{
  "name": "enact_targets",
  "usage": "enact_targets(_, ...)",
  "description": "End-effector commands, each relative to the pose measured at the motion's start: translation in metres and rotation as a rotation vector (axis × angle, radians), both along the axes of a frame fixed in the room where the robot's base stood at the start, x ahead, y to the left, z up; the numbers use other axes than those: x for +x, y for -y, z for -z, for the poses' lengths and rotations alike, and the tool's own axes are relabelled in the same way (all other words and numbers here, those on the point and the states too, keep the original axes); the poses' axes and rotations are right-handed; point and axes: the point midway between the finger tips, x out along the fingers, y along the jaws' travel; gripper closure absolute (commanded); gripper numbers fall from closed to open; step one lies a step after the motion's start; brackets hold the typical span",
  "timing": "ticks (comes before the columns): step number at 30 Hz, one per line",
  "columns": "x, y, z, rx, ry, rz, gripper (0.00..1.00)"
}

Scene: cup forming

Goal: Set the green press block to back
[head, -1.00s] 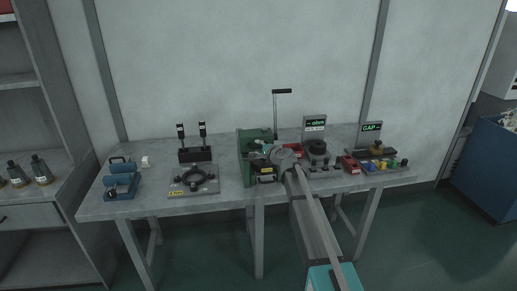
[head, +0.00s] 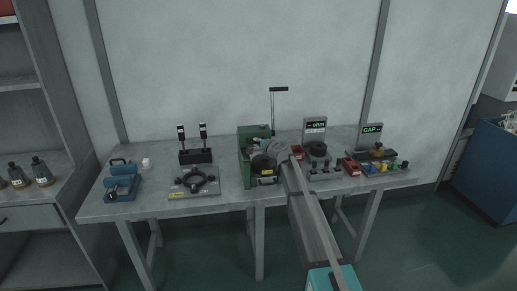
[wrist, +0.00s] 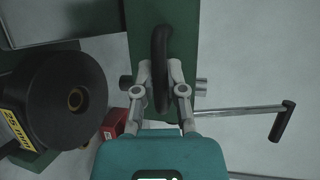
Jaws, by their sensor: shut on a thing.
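The green press block (wrist: 185,45) shows in the wrist view, with a black loop handle (wrist: 160,50) on it. My gripper (wrist: 160,72) has its two fingers on either side of this handle and is shut on it. In the head view my gripper (head: 280,150) is at the green press (head: 247,165), behind a black round part. My gripper and arm hide much of the block there, so its exact setting cannot be told.
A black cylinder labelled 25 mm (wrist: 78,95) is close on the left in the wrist view. A crank lever (wrist: 240,110) extends right. In the head view a gauge stand (head: 315,128), red blocks and a clamp fixture (head: 194,182) share the table. The table's front left is partly clear.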

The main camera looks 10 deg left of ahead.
Motion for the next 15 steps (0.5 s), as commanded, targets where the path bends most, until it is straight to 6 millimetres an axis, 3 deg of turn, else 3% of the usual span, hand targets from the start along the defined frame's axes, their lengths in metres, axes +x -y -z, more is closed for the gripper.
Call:
enact_targets(1,0.015,-0.004,0.000,0.000,0.000,-0.001,1.00)
enact_targets(9,0.061,-0.018,0.000,0.000,0.000,-0.001,1.00)
enact_targets(15,0.072,-0.021,0.000,0.000,0.000,0.000,1.00)
